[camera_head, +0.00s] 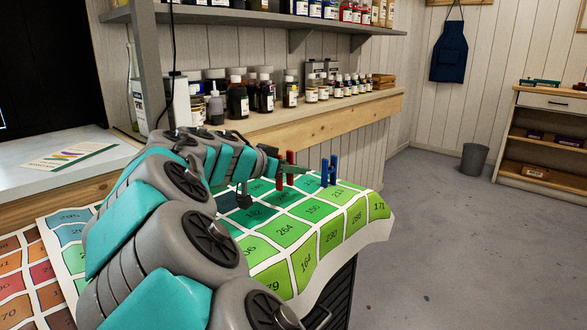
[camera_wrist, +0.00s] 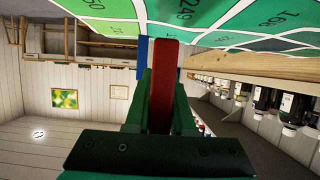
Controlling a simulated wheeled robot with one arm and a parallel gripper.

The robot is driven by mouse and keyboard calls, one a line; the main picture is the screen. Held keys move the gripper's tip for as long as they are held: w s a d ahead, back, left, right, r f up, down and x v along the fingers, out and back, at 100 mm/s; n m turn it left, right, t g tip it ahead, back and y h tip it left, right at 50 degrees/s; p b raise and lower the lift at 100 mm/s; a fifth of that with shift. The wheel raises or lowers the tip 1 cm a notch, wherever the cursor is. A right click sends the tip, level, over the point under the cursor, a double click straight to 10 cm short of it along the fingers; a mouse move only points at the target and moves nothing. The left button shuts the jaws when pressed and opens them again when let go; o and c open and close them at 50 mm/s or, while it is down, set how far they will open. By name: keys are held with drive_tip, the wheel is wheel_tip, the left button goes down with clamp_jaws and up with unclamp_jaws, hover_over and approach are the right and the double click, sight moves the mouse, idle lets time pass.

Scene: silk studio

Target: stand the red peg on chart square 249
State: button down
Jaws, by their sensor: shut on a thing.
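The red peg (camera_head: 290,158) is upright in my gripper (camera_head: 280,168) over the far part of the colour chart (camera_head: 382,222). In the wrist view the red peg (camera_wrist: 162,85) sits between the green fingers of my gripper (camera_wrist: 160,108), which are shut on it. Chart square 249 (camera_wrist: 187,12) shows in the wrist view near the peg's far end. I cannot tell whether the peg touches the chart. In the head view the number 249 is not readable; my arm and the peg cover part of that area.
A blue peg (camera_head: 333,170) stands on the chart just right of the red one and shows behind it in the wrist view (camera_wrist: 142,58). A wooden shelf (camera_head: 340,110) with several bottles runs along the wall behind. Open floor (camera_head: 450,230) lies to the right.

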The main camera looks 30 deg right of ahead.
sight(292, 195)
drive_tip(key=shift+w+d, duration=0.15)
drive_tip(key=shift+w, duration=0.35)
drive_tip(key=f, duration=0.1)
drive_tip(key=f+p, duration=0.1)
drive_tip(key=f, duration=0.1)
drive_tip(key=shift+w+d, duration=0.2)
drive_tip(key=shift+w, duration=0.2)
drive_tip(key=shift+f, duration=0.35)
drive_tip(key=shift+f, duration=0.2)
drive_tip(key=c, duration=0.8)
unclamp_jaws()
drive_tip(key=shift+o, duration=0.2)
drive_tip(key=shift+r, duration=0.1)
drive_tip(key=shift+r, duration=0.15)
drive_tip(key=b+v, duration=0.1)
drive_tip(key=v, duration=1.1)
drive_tip(key=shift+s, duration=0.1)
